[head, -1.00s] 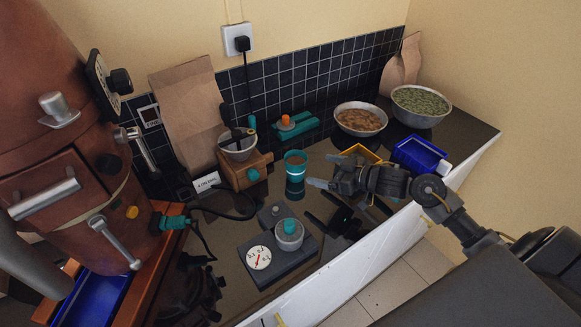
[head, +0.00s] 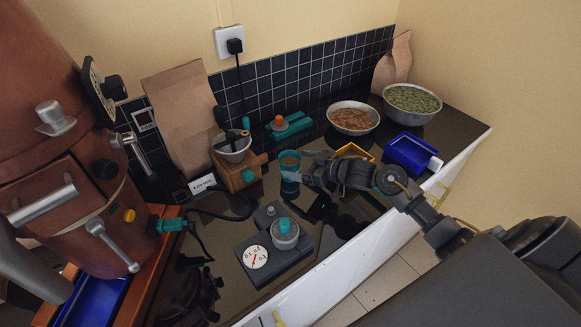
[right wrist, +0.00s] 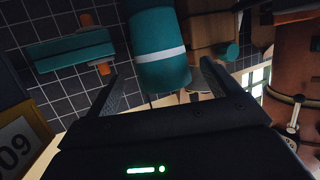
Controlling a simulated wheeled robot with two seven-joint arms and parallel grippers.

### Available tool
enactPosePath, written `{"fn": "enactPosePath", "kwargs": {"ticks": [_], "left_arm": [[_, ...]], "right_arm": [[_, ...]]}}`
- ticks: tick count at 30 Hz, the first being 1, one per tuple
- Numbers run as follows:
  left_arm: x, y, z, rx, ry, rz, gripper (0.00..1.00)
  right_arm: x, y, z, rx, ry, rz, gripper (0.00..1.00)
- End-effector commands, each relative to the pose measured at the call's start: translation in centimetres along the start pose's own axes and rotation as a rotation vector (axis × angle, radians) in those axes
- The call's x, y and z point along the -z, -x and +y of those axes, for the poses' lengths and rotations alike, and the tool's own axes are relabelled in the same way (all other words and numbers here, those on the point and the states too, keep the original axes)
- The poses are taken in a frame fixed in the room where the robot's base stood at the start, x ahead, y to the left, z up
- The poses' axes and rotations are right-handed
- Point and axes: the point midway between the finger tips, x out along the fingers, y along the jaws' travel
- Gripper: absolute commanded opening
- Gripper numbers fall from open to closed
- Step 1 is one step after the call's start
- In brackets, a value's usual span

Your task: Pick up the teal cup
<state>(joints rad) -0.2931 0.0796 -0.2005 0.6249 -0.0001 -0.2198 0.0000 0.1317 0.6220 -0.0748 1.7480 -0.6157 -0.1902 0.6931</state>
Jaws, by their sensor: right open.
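The teal cup (head: 289,177), with a pale band, stands upright on the dark counter near the tiled back wall. My right gripper (head: 304,170) reaches in from the right, with its fingertips at the cup. In the right wrist view the cup (right wrist: 160,55) shows between the two spread fingers of the right gripper (right wrist: 162,85). The fingers are open, and I cannot tell whether either touches the cup. Part of the cup's right side is hidden by the gripper in the head view. My left gripper is not in view.
A grinder with a wooden base (head: 238,175) stands close left of the cup. A dark scale (head: 275,255) with a dial is in front. A teal tool (head: 290,125), a bowl of brown beans (head: 352,118), a bowl of green beans (head: 412,103) and a blue bin (head: 405,152) lie behind and right.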

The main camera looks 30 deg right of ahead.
Motion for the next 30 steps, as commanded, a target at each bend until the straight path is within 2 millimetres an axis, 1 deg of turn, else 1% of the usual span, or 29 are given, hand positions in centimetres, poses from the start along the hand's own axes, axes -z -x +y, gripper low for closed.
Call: {"fn": "enactPosePath", "kwargs": {"ticks": [1,3,7,10,16,27,30], "left_arm": [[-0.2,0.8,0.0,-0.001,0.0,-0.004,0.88],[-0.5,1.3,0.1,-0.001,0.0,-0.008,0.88],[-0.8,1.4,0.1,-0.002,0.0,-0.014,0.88],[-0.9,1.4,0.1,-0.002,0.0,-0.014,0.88],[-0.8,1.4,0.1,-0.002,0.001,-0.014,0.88],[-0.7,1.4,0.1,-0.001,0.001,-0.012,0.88],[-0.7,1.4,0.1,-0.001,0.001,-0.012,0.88]], "right_arm": [[0.6,-0.8,-0.1,0.001,-0.004,0.002,0.89],[0.6,-1.9,-0.2,0.001,-0.003,0.003,0.89],[0.3,-3.4,-0.1,0.001,-0.001,0.002,0.89],[0.2,-3.8,-0.1,0.001,-0.001,0.001,0.89],[0.1,-3.8,-0.1,0.001,0.001,0.001,0.89],[0.1,-3.8,-0.1,0.001,0.001,0.0,0.4],[0.2,-3.8,-0.1,0.001,0.001,0.001,0.4]]}}
